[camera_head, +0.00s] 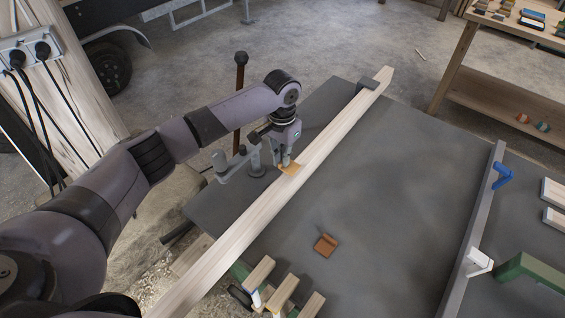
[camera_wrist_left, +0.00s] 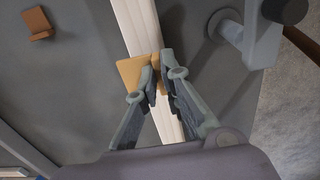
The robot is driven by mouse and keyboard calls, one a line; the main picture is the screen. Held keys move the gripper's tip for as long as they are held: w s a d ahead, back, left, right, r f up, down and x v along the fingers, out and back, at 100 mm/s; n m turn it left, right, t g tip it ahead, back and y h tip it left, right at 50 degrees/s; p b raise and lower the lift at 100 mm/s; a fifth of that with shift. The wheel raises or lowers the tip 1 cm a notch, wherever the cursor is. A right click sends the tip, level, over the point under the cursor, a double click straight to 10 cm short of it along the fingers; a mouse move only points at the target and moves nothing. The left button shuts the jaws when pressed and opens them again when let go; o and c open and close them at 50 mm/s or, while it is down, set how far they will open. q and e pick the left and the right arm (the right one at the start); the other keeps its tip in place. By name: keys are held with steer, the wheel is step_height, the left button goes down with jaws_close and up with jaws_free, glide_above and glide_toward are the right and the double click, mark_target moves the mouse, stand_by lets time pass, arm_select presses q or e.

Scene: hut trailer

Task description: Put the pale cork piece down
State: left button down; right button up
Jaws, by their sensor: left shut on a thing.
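The pale cork piece (camera_head: 290,169) is a small tan block. It also shows in the left wrist view (camera_wrist_left: 134,74), between and beyond the fingertips. My left gripper (camera_head: 287,162) points down and is shut on it, over the long pale wooden beam (camera_head: 240,231). In the left wrist view the fingertips (camera_wrist_left: 160,75) meet at the piece's edge. The piece overlaps the beam in both views; I cannot tell whether it touches it. My right gripper is not in view.
A brown block (camera_head: 325,245) lies on the grey table (camera_head: 385,200), which is largely clear around it. A grey clamp (camera_head: 238,163) stands close left of the gripper. Wooden pieces (camera_head: 283,290) stand at the front edge. A grey rail (camera_head: 472,232) borders the right side.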

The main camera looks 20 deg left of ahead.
arm_select(q)
step_height(320, 180, down, 4)
steer(key=shift+a+r, duration=0.1)
steer(key=shift+r, duration=0.1)
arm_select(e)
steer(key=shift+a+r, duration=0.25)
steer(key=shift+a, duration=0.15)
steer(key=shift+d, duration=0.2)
arm_select(q)
steer(key=c, duration=1.8)
jaws_free()
steer(key=shift+f, duration=0.1)
steer(key=shift+o, duration=0.2)
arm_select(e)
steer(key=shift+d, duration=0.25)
arm_select(q)
step_height(320, 180, up, 11)
steer(key=shift+r+b, duration=0.1)
steer(key=shift+b, duration=1)
steer(key=shift+r, duration=0.6)
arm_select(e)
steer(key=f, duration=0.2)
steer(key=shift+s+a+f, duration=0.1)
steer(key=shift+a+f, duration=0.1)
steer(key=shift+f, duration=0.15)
